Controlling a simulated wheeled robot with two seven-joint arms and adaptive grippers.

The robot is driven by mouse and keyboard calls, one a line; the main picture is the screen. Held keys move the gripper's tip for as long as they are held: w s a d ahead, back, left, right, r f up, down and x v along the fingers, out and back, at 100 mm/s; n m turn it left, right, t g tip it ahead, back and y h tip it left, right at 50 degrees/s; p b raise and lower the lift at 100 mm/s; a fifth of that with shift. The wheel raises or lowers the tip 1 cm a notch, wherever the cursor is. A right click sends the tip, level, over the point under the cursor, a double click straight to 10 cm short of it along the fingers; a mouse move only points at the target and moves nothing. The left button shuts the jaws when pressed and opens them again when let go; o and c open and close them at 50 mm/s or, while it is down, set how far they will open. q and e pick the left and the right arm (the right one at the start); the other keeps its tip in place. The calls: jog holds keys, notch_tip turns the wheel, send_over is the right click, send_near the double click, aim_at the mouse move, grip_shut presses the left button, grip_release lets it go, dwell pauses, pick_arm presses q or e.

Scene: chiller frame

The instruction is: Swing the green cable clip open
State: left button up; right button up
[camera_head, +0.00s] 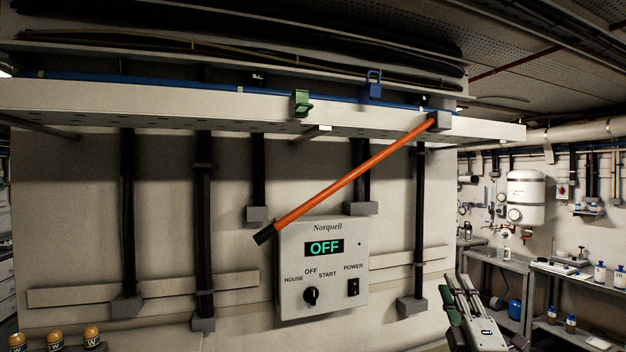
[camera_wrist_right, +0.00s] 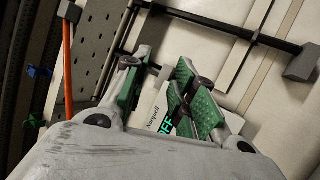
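The green cable clip (camera_head: 301,103) sits on the front edge of the overhead cable tray (camera_head: 200,103), left of a blue clip (camera_head: 372,88). It is too small to tell how its latch stands. The green clip also shows at the left edge of the right wrist view (camera_wrist_right: 36,120), below the blue clip (camera_wrist_right: 38,72). My right gripper (camera_head: 463,288) is low at the lower right of the head view, well below and right of the clip. In the wrist view its green-padded fingers (camera_wrist_right: 155,88) are apart with nothing between them. My left gripper is not in view.
An orange bar (camera_head: 350,178) slants from the tray's right end down to the grey Norquell control box (camera_head: 322,290), which reads OFF. Black vertical conduits (camera_head: 203,220) run down the wall. Orange-capped containers (camera_head: 54,340) stand at lower left. A workbench (camera_head: 580,275) is at right.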

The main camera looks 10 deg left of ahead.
jog(key=s+a+r+n+y, duration=0.2)
jog(key=r+n+y, duration=0.2)
jog(key=r+n, duration=0.15)
jog(key=s+a+r+n+y, duration=0.2)
jog(key=a+r+n+y, duration=0.15)
jog(key=r, duration=0.25)
jog(key=m+g+y, duration=0.5)
jog(key=m+g, duration=0.8)
jog(key=m, duration=2.1)
send_near(308, 105)
jog(key=r+v, duration=0.1)
jog(key=v, duration=0.4)
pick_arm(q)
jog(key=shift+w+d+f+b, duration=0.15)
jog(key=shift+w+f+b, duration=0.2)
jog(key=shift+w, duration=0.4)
pick_arm(e)
jog(key=shift+w+a+f, duration=0.1)
jog(key=shift+f, duration=0.55)
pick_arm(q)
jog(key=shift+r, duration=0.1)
pick_arm(e)
jog(key=shift+w+a, duration=0.1)
jog(key=shift+a, duration=0.05)
